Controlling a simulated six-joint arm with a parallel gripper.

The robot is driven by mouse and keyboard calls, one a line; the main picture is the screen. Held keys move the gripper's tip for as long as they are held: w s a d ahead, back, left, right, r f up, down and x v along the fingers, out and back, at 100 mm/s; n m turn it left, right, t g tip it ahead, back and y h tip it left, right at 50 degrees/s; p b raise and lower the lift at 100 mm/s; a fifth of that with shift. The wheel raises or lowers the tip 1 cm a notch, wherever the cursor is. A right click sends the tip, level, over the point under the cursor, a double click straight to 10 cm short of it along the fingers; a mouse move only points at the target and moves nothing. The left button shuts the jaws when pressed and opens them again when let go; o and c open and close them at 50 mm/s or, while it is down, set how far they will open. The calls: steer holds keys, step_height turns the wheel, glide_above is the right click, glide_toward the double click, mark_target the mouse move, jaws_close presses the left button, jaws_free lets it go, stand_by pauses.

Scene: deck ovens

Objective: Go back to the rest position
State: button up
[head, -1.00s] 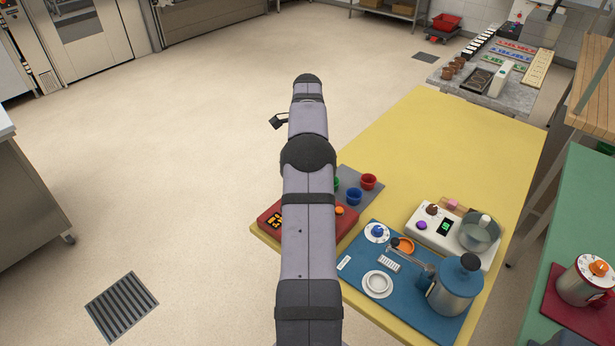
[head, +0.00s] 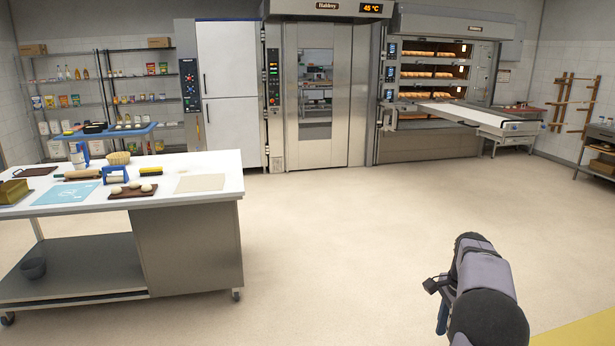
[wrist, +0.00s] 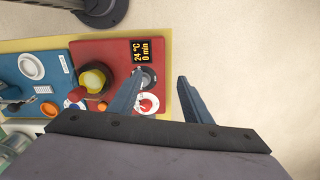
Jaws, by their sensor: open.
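My gripper (wrist: 158,98) is open in the wrist view, its two dark blue fingers apart with nothing between them. It hangs above the edge of the yellow table (wrist: 171,84), partly over a red device (wrist: 105,52) and partly over bare floor. The red device has a small display (wrist: 140,50) reading 24 °C and 0 min, a red-and-white dial (wrist: 148,103) and a yellow round part (wrist: 93,80). In the head view my arm shows at the lower right, with a bit of my gripper (head: 441,318) at its left side; the fingertips are hard to make out there.
In the head view a white-topped bench (head: 215,165) with baking tools stands at left. Ovens (head: 430,75) and a steel cabinet line the back wall. The floor between is clear.

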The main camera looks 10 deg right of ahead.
steer(key=s+a+n, duration=0.2)
steer(key=a+n, duration=0.3)
steer(key=a, duration=0.5)
steer(key=s+a+n, duration=0.2)
steer(key=a+n, duration=0.3)
steer(key=a, duration=0.5)
steer(key=s+a+f+n, duration=0.4)
steer(key=s+a+n, duration=0.7)
steer(key=s, duration=0.4)
step_height(320, 180, down, 39)
steer(key=a+m+b, duration=0.1)
steer(key=b, duration=3.8)
steer(key=shift+w+a+b, duration=0.15)
steer(key=shift+b, duration=0.15)
